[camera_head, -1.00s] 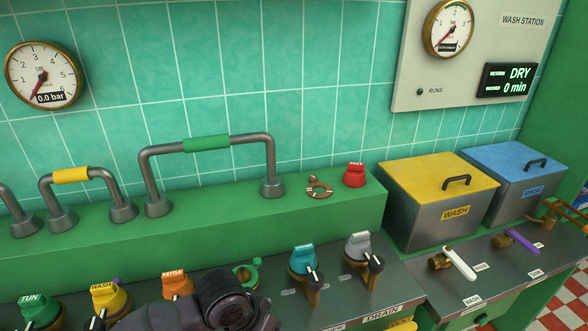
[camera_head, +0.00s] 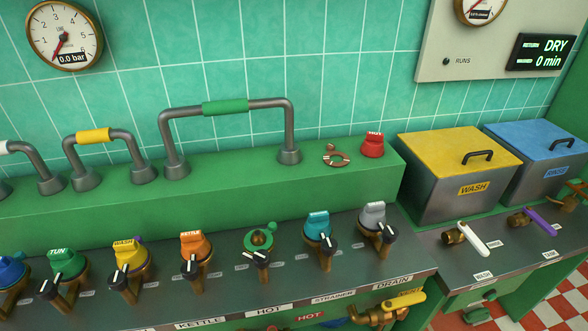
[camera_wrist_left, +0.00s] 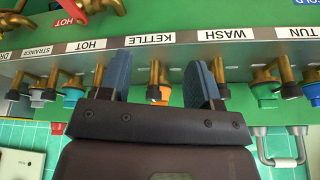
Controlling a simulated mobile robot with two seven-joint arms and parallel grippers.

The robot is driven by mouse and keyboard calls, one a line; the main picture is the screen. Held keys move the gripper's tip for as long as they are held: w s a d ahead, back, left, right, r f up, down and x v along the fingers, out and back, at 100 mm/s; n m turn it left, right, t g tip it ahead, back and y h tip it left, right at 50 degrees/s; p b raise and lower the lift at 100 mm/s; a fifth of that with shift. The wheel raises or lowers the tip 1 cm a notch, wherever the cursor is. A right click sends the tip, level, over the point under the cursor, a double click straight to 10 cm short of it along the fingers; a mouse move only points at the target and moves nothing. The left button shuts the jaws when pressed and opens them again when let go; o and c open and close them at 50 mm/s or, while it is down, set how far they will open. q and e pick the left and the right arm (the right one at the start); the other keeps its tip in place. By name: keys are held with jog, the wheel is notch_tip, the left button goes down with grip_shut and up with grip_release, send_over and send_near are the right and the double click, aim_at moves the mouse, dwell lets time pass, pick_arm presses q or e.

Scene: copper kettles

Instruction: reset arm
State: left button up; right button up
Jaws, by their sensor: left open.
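My left gripper (camera_wrist_left: 160,72) shows in the left wrist view with its two blue-padded fingers apart. Nothing is between the pads in contact with them. An orange-capped valve (camera_wrist_left: 163,93) shows in the gap between the fingers, beyond them, near the KETTLE label (camera_wrist_left: 152,41). The same orange valve (camera_head: 195,246) stands in the valve row in the head view. Neither my left gripper nor my right gripper is in the head view. The wrist view sees the panel upside down.
The steel counter (camera_head: 225,290) carries several coloured valves with brass spouts. Behind it, a green ledge (camera_head: 230,175) bears grey pipe loops and a red knob (camera_head: 372,146). WASH (camera_head: 437,187) and RINSE (camera_head: 520,172) boxes stand right. A brass tap with yellow handle (camera_head: 403,300) juts out below.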

pick_arm(q)
jog(key=w+a+f+t, duration=0.1)
jog(key=w+f+t, duration=0.5)
jog(key=f, duration=0.4)
jog(key=shift+a+t, duration=0.25)
jog(key=shift+t, duration=0.65)
jog(key=shift+f, duration=0.1)
dwell(0.4)
dwell(0.4)
dwell(0.4)
